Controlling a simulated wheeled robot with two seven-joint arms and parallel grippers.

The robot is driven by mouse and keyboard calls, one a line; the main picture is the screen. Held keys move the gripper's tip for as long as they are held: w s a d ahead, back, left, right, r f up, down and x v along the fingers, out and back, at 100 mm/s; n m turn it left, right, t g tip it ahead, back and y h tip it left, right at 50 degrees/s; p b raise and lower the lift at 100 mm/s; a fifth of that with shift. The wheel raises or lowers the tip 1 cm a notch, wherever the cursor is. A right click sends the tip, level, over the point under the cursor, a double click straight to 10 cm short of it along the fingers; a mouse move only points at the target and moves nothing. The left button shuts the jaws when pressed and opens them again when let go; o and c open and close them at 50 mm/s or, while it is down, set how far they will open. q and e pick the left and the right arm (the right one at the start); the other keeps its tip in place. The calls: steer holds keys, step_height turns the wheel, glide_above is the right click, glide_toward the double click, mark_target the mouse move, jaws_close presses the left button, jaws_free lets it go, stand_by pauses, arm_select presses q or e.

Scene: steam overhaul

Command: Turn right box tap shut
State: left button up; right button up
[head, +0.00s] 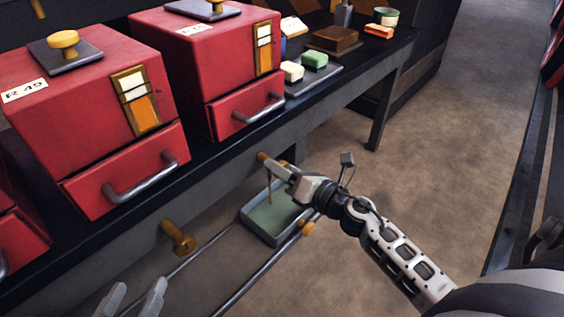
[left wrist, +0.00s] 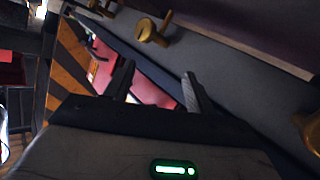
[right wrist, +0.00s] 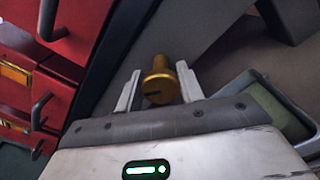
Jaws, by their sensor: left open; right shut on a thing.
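The right red box (head: 222,50) stands on the dark bench, with a drawer below its front. The brass right tap (head: 263,157) is on the bench front below it, partly hidden by my right gripper (head: 276,168). In the right wrist view the tap's round slotted end (right wrist: 160,88) sits between the two fingers, which are shut on it. A thin amber line (head: 269,192) hangs below the tap towards a grey tray (head: 246,221); I cannot tell if it is liquid. My left gripper (head: 134,300) is open and empty at lower left, also seen in the left wrist view (left wrist: 158,82).
Another brass tap (head: 180,240) projects from the bench front below the left red box (head: 80,105). Metal rails (head: 262,268) run below, near my right arm. Soap-like blocks (head: 314,58) lie on the bench. The floor to the right is clear.

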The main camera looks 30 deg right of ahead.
steer(key=m+p, duration=0.1)
steer(key=m, duration=0.2)
steer(key=m+p, duration=0.2)
steer(key=shift+d+m, duration=0.1)
steer(key=shift+m, duration=0.2)
steer(key=shift+m+p, duration=0.55)
steer(key=shift+m, duration=0.65)
steer(key=shift+f+m+p, duration=0.2)
steer(key=shift+m+p, duration=0.35)
steer(key=shift+m, duration=0.55)
arm_select(q)
steer(key=f+g, duration=0.1)
steer(key=a+f+g+y, duration=0.1)
steer(key=f+g, duration=0.1)
steer(key=f, duration=0.1)
steer(key=shift+s+a+y, duration=0.2)
steer(key=shift+a+y, duration=0.1)
steer(key=shift+y, duration=0.1)
steer(key=shift+r, duration=0.1)
arm_select(e)
steer(key=o, duration=0.9)
